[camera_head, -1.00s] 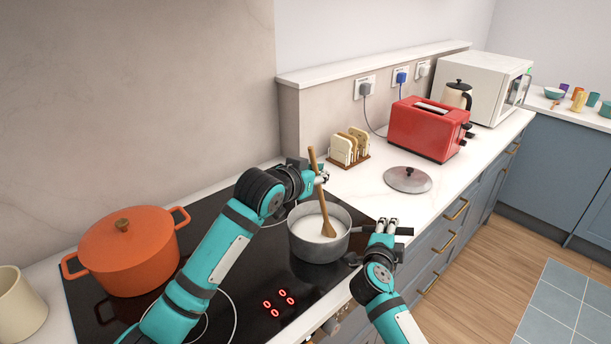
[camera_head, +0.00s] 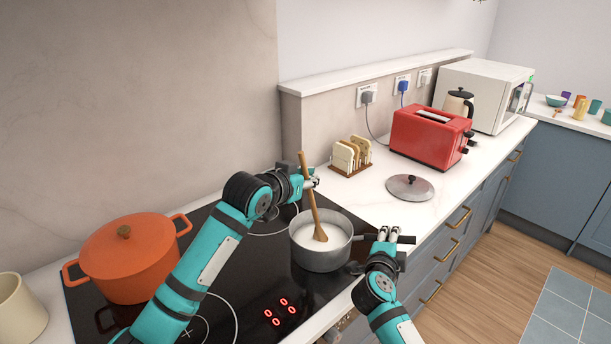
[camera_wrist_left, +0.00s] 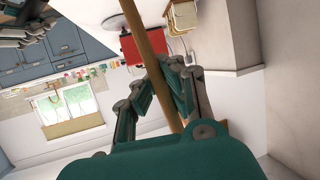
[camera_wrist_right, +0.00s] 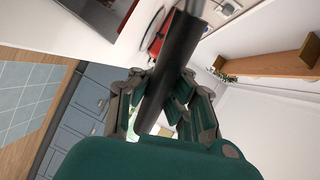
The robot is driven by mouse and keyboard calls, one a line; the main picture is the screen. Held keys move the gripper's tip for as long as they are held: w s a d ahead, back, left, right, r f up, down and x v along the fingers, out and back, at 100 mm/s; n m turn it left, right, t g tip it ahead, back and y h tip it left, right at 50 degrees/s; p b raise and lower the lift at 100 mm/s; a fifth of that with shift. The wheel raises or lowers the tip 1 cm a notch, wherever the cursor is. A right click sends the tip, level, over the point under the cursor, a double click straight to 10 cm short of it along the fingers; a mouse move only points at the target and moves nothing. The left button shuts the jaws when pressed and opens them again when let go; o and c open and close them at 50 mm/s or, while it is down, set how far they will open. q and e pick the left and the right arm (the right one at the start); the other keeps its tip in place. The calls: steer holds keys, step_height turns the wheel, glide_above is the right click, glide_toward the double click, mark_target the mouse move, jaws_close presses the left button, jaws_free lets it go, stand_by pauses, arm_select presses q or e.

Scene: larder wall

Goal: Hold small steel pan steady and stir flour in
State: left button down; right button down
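The small steel pan (camera_head: 322,258) stands on the black hob and holds white contents (camera_head: 312,236). A wooden spoon (camera_head: 312,206) leans in it, its bowl end in the white contents. My left gripper (camera_head: 309,181) is shut on the upper part of the spoon's handle, which also passes between its fingers in the left wrist view (camera_wrist_left: 150,50). My right gripper (camera_head: 388,236) is at the pan's dark handle (camera_head: 405,239) on the right. In the right wrist view its fingers close around the black handle (camera_wrist_right: 172,65). The flour is not separately distinguishable.
A lidded orange pot (camera_head: 128,262) stands on the hob at left, beside a cream pot (camera_head: 18,310). A pan lid (camera_head: 410,188) lies on the counter behind the pan. A toast rack (camera_head: 351,157) and red toaster (camera_head: 430,137) stand further back. The counter around the lid is clear.

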arm_select(q)
steer(key=shift+r, duration=0.15)
arm_select(e)
steer(key=shift+r, duration=0.1)
arm_select(q)
steer(key=shift+s+a+r, duration=0.1)
steer(key=shift+a+r, duration=0.15)
steer(key=shift+r, duration=1)
steer(key=shift+s+a+r, duration=0.1)
steer(key=shift+a+r, duration=0.2)
steer(key=shift+r, duration=0.9)
steer(key=shift+a+r, duration=0.25)
steer(key=shift+r, duration=1)
steer(key=shift+r, duration=2.55)
arm_select(e)
steer(key=c, duration=1.4)
jaws_free()
